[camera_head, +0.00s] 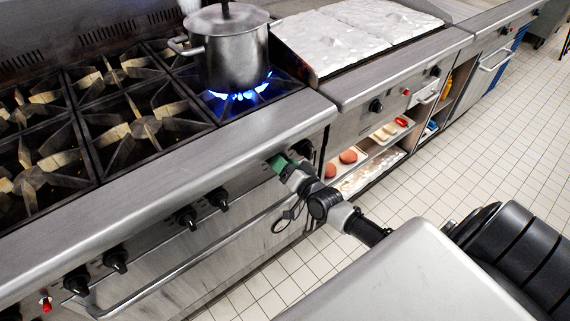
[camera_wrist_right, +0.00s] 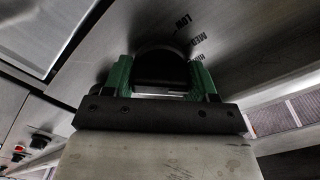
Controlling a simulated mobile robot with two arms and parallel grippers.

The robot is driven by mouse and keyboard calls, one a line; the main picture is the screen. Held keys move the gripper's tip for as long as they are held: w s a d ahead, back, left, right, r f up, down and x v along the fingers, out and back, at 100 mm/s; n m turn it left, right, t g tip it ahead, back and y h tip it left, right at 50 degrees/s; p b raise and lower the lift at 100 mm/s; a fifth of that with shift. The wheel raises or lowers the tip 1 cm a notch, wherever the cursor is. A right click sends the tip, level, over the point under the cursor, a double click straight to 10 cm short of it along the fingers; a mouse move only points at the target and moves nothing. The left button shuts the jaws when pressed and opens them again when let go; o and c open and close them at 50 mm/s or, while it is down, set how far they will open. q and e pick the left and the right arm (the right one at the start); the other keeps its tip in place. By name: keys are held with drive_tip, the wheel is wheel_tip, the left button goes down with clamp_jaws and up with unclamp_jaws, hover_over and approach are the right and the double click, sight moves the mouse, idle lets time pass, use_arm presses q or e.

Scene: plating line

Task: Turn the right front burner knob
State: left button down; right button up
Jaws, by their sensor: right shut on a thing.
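The right front burner knob (camera_wrist_right: 160,68) is black and round on the stove's front panel. In the right wrist view it sits between the green fingers of my right gripper (camera_wrist_right: 160,80), with LOW and MED marks on the panel beside it. In the head view my right gripper (camera_head: 283,163) is at the panel near the stove's right end, shut on the knob, which it mostly hides. Blue flames (camera_head: 240,92) burn under a steel pot (camera_head: 236,50) on the right front burner. My left gripper is not in view.
Several other black knobs, such as one (camera_head: 186,217) on the same panel, lie to the left above a long oven handle (camera_head: 190,258). A griddle (camera_head: 350,40) stands to the right of the stove over an open shelf (camera_head: 385,165) with food. The tiled floor (camera_head: 470,150) is clear.

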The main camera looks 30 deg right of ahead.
drive_tip(key=shift+n, duration=0.3)
drive_tip(key=n+p, duration=0.1)
drive_tip(key=n, duration=0.2)
drive_tip(key=shift+r+p, duration=0.15)
drive_tip(key=shift+p, duration=0.2)
drive_tip(key=n+p, duration=0.1)
drive_tip(key=n, duration=0.2)
drive_tip(key=shift+a+n, duration=0.1)
drive_tip(key=shift+n, duration=0.2)
drive_tip(key=n, duration=0.3)
drive_tip(key=shift+a+p, duration=0.1)
drive_tip(key=shift+p, duration=0.25)
drive_tip(key=shift+n, duration=2)
drive_tip(key=o, duration=0.9)
